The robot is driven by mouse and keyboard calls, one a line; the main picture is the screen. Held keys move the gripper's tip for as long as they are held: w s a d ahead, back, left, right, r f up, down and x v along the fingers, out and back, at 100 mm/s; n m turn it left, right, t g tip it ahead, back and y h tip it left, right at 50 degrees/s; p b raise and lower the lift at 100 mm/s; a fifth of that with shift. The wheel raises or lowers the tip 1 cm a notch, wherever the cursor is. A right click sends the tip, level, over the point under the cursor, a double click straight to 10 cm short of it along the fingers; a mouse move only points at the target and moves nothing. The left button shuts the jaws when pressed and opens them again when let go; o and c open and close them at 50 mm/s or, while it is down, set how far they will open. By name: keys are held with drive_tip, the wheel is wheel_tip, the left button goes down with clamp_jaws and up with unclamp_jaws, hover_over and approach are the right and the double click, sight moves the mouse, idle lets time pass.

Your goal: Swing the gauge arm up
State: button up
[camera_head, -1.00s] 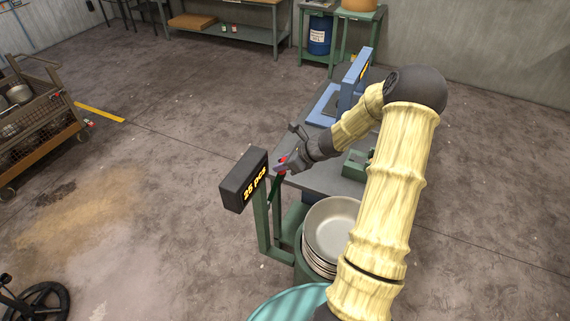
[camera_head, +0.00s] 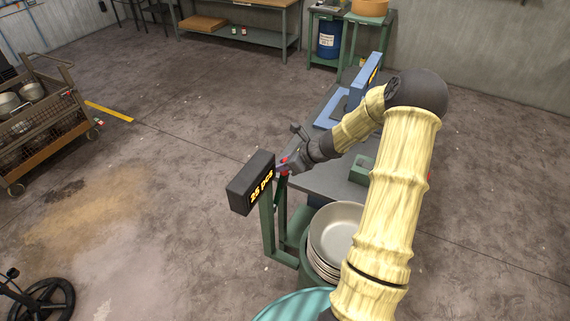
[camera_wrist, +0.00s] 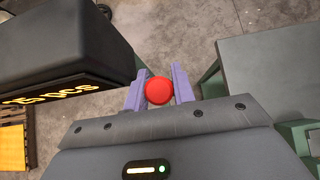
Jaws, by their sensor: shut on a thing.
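My gripper (camera_head: 283,167) is shut on the red knob of the gauge arm, beside the black display box. In the wrist view the round red knob (camera_wrist: 159,90) sits between the two purple-grey fingers of my gripper (camera_wrist: 160,92). In the head view the gauge arm (camera_head: 283,188) is a thin dark green bar below my fingers, close to the green post; it looks nearly upright. Its lower end is hard to make out. The stack of grey metal bowls (camera_head: 338,235) stands in a green holder below and to the right.
The black display box (camera_head: 251,182) reads "25 pcs" and stands close to the left of my gripper. A grey table (camera_head: 322,180) lies to the right, with a blue machine (camera_head: 365,77) behind. A teal round container (camera_head: 290,304) is in front. Open floor lies left.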

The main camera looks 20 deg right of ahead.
drive_tip(key=shift+w, duration=0.1)
drive_tip(key=shift+w+a+r, duration=0.2)
drive_tip(key=shift+w+a, duration=0.55)
drive_tip(key=shift+w, duration=0.05)
drive_tip(key=shift+w+a+r+p, duration=0.15)
drive_tip(key=shift+w+a+p, duration=0.15)
drive_tip(key=shift+w+a, duration=0.25)
